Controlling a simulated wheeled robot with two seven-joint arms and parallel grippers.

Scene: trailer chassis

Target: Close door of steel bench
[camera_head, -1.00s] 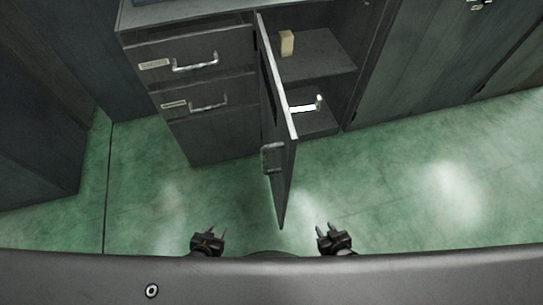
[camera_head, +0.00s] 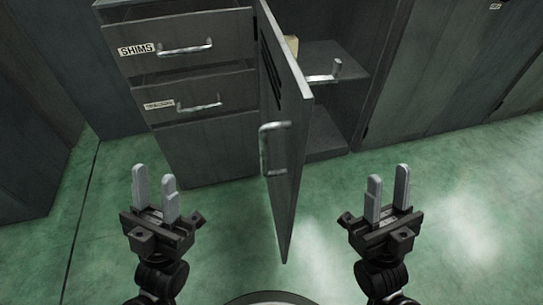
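The steel bench (camera_head: 205,147) stands ahead, with drawers on its left side and an open compartment on its right. Its door (camera_head: 292,185) is swung open, sticking out toward me, with a metal handle (camera_head: 273,148) on its left-facing side. My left gripper (camera_head: 155,185) is open and empty, left of the door and in front of the drawers. My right gripper (camera_head: 388,188) is open and empty, right of the door. Both appear apart from the door.
The upper drawer, labelled SHIMS (camera_head: 136,50), and the lower drawer (camera_head: 200,105) have bar handles. A shelf (camera_head: 345,58) inside holds a pale block (camera_head: 291,46), partly hidden by the door. Grey cabinets (camera_head: 450,80) stand at right. The green floor (camera_head: 470,200) is clear.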

